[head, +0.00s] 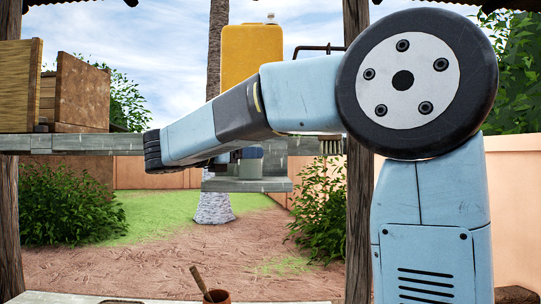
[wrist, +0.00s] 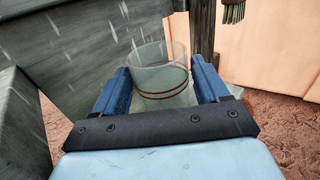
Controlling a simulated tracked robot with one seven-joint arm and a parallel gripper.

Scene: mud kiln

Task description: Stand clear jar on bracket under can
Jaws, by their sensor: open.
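The clear jar (wrist: 162,88) with dark red rings is upright between the two blue fingers of my gripper (wrist: 160,68) in the wrist view. The fingers are open, one on each side of it. The jar's base seems to be on a pale surface, but I cannot tell its exact contact. In the head view the grey bracket (head: 247,185) hangs below the shelf, under the yellow can (head: 252,52). My gripper (head: 243,160) is just above the bracket, partly hidden by my arm. The jar is not clear in the head view.
Wooden boxes (head: 82,92) stand on the grey shelf (head: 75,144) at left. A brush (head: 331,146) hangs right of the bracket and also shows in the wrist view (wrist: 233,13). A wooden post (head: 358,220) stands at right. A brown pot (head: 217,296) is at the bottom.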

